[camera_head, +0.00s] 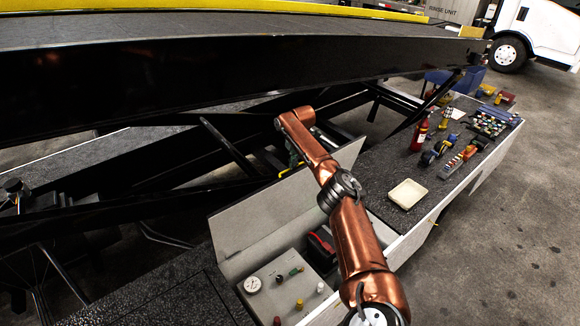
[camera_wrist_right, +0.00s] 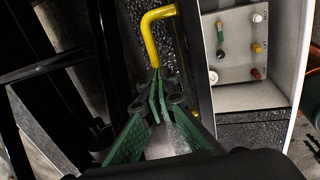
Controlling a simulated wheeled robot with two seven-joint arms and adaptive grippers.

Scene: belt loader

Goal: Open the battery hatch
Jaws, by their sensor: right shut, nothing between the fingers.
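A light-grey panel (camera_head: 270,205), which looks like the battery hatch lid, stands raised along the far side of an open compartment. A bent yellow handle (camera_wrist_right: 155,40) shows behind its upper edge, and in the head view only a small part of it (camera_head: 283,172) is visible. My right gripper (camera_wrist_right: 156,93) has green fingers, shut with nothing between them, at the lower end of the handle. I cannot tell whether they touch it. In the head view the right gripper (camera_head: 294,152) is partly hidden behind my copper arm. My left gripper is not in view.
Inside the compartment are a gauge panel with coloured knobs (camera_head: 287,283) and a red-and-black item (camera_head: 322,240). A speckled black deck to the right holds a cream tray (camera_head: 408,194), a red extinguisher (camera_head: 419,134) and tools. The black conveyor beam (camera_head: 200,75) crosses above.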

